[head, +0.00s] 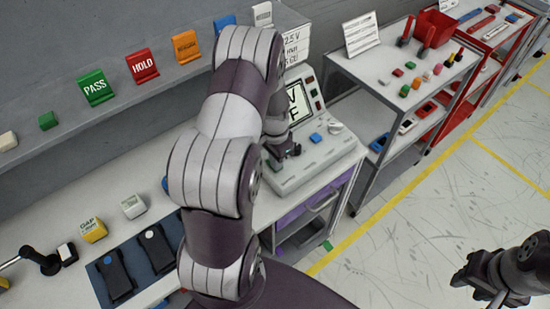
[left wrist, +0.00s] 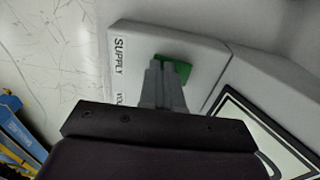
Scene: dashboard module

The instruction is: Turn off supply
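The supply unit is a light grey console (head: 318,158) on the bench, with a screen, a blue button and a red button. In the left wrist view its panel (left wrist: 125,33) carries the label "SUPPLY" (left wrist: 119,55) beside a green switch (left wrist: 177,66). My left gripper (left wrist: 163,62) has its fingers together, right at the green switch and partly covering it. I cannot tell whether they touch. In the head view my left gripper (head: 284,152) is over the console's left part, and my arm hides the switch. My right gripper (head: 474,282) is empty at the lower right, far from the console.
A shelf above the bench holds PASS (head: 95,87) and HOLD (head: 142,67) signs. The bench's left part holds dark devices (head: 114,276) and a yellow block (head: 93,230). A grey cart (head: 375,68) with small parts stands right of the console.

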